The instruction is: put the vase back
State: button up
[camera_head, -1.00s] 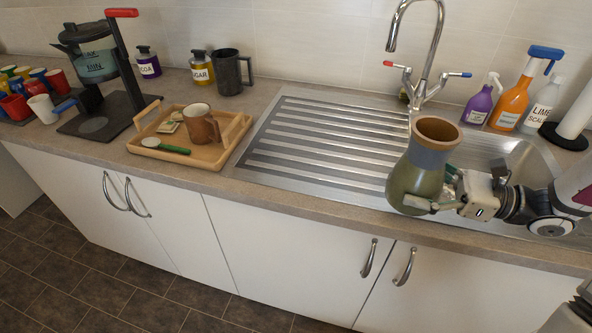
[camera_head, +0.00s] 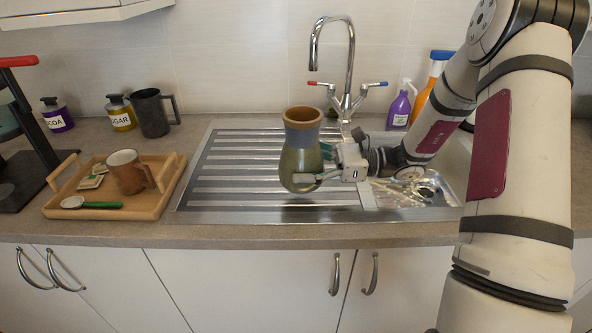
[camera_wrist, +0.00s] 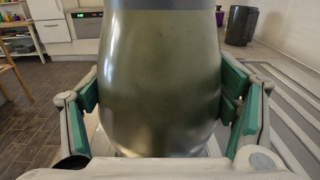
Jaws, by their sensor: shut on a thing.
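The vase (camera_head: 301,158) is green below, with a blue-grey band and a brown rim. It is upright in front of the ribbed steel drainer in the head view; I cannot tell whether its base touches anything. My gripper (camera_head: 318,172) comes from the right and is shut on the body of the vase. In the wrist view the vase (camera_wrist: 160,80) fills the middle, with the green-padded fingers of my gripper (camera_wrist: 165,112) on both sides of it. The vase's base is hidden in the wrist view.
The drainer (camera_head: 232,171) and tap (camera_head: 349,75) are around and behind the vase. A wooden tray (camera_head: 150,205) with a brown mug (camera_head: 125,172) stands left. A dark mug (camera_head: 151,113) and sugar jar (camera_head: 121,113) are at the back. Spray bottles (camera_head: 398,105) stand right.

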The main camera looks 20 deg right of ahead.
jog(key=shift+w+a, duration=0.15)
jog(key=shift+w, duration=1.15)
jog(key=shift+f, duration=1.8)
jog(key=shift+f, duration=0.2)
jog(key=o, duration=1.9)
jog(key=shift+r, duration=0.15)
jog(key=shift+d, duration=0.3)
jog(key=b+v, duration=0.1)
jog(key=v, duration=1)
jog(key=shift+s+d, duration=0.1)
jog(key=shift+d, duration=0.1)
